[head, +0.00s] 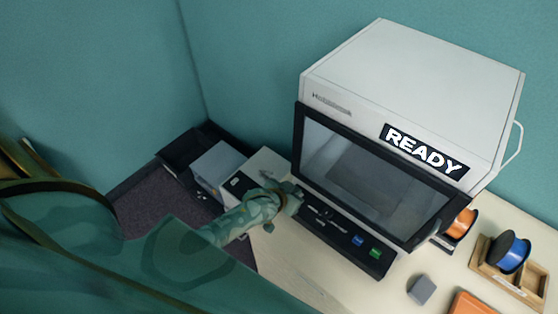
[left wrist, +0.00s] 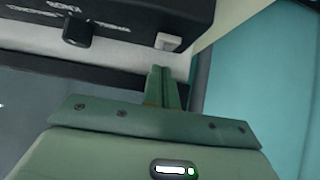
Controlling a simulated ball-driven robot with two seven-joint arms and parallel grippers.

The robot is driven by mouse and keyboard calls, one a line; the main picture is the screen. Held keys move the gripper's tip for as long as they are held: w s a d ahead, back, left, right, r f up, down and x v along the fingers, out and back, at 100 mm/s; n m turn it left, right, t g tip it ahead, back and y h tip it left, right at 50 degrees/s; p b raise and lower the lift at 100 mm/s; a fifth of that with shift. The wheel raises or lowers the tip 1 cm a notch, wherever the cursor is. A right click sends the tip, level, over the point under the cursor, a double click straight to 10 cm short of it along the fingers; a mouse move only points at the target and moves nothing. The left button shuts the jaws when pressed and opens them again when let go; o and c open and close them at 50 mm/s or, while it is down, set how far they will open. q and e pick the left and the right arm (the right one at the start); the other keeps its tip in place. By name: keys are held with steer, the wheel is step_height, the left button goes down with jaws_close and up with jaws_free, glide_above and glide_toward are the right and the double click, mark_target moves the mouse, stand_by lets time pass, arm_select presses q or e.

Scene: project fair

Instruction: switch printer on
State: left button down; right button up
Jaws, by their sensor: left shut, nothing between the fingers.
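The printer (head: 430,75) is a white box with a dark window in a black frame, standing on a pale table. A sign on its front reads READY (head: 424,149). Its black control panel (head: 335,235) runs below the window, with a blue and a green button at its right end. My left gripper (head: 292,196) is at the panel's left end, shut and empty. In the left wrist view, its closed fingertips (left wrist: 162,70) point at a small white switch (left wrist: 168,42) beside a black knob (left wrist: 77,31). I cannot tell whether they touch it. My right gripper is not in view.
An orange spool (head: 461,223) and a blue spool (head: 507,250) in a wooden tray (head: 483,267) stand right of the printer. A grey block (head: 421,290) and an orange item (head: 470,303) lie in front. A grey box (head: 217,162) is at the left.

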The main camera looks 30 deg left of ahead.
arm_select(q)
steer(key=p+v, duration=0.2)
steer(key=v, duration=1.1)
steer(key=shift+s+r, duration=0.15)
steer(key=shift+r, duration=0.1)
steer(key=s+f+g+b, duration=0.3)
steer(key=s+f+b, duration=0.4)
steer(key=s+f, duration=0.4)
steer(key=s+a+f+m+g+y+b, duration=0.1)
steer(key=s+f+g+b, duration=0.2)
steer(key=f, duration=2)
steer(key=s+f+m+g+b, duration=0.1)
steer(key=s+f+g+b, duration=0.2)
steer(key=s+f+b, duration=0.9)
steer(key=s+f, duration=0.5)
steer(key=s, duration=0.2)
steer(key=shift+a+f+b, duration=0.3)
steer(key=shift+a+b, duration=0.1)
